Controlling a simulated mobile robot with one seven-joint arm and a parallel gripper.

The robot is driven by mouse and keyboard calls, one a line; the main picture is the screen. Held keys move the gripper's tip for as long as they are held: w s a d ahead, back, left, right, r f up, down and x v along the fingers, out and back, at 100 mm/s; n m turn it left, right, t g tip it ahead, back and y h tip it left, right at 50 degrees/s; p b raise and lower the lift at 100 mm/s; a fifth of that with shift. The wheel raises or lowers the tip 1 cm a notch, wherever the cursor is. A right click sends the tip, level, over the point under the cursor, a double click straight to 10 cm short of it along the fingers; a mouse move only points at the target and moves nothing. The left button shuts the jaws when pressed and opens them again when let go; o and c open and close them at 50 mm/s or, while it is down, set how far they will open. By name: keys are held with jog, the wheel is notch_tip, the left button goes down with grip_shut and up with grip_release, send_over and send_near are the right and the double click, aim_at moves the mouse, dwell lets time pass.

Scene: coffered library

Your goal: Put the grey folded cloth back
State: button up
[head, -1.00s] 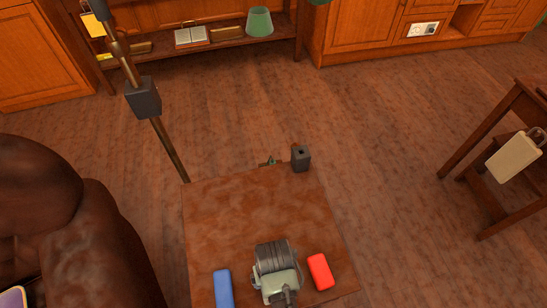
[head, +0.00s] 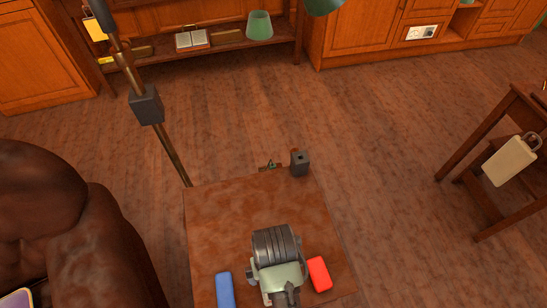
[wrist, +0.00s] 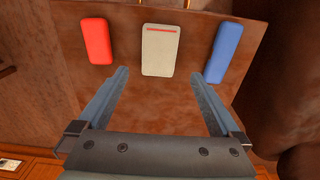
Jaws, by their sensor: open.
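The grey folded cloth (wrist: 160,50), pale with a thin red stripe near its far end, lies flat on the brown tabletop (wrist: 190,12) in the wrist view. It lies between a red block-like item (wrist: 98,40) on the left and a blue one (wrist: 229,52) on the right. My gripper (wrist: 160,74) is open, with its two fingers apart and nothing between them. In the picture the fingertips reach about the cloth's near end; I cannot tell their height above it. In the head view my arm hides the cloth.
In the head view the red item (head: 319,274) and blue item (head: 225,291) flank my arm on the table (head: 210,215). A small dark box (head: 300,164) is at its far edge. Open floor lies beyond.

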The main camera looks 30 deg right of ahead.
jog(key=shift+r, duration=1)
jog(key=w+r+n+t+h, duration=0.15)
jog(key=w+r+t, duration=0.75)
jog(key=w+r, duration=0.9)
jog(key=w+a+r+t, duration=0.1)
jog(key=w+r+t, duration=0.2)
jog(key=r, duration=0.5)
jog(key=w+a+r+t, duration=0.1)
jog(key=w+r+t, duration=0.15)
jog(key=r, duration=0.55)
jog(key=s+a+r+t, duration=0.1)
jog(key=a+r+t, duration=0.15)
jog(key=r, duration=0.55)
jog(key=a+r+t, duration=0.1)
jog(key=r+t, duration=0.2)
jog(key=r, duration=0.5)
jog(key=s+a+r+n+t, duration=0.1)
jog(key=s+a+r+t, duration=0.1)
jog(key=s+r, duration=0.3)
jog(key=s+a+r+t+y, duration=0.1)
jog(key=s+r+t, duration=0.4)
jog(key=r, duration=0.8)
jog(key=shift+s+a+r+n, duration=0.4)
jog(key=shift+s+a, duration=0.1)
jog(key=shift+s, duration=0.25)
jog(key=shift+r+y, duration=0.1)
jog(key=shift+y, duration=0.15)
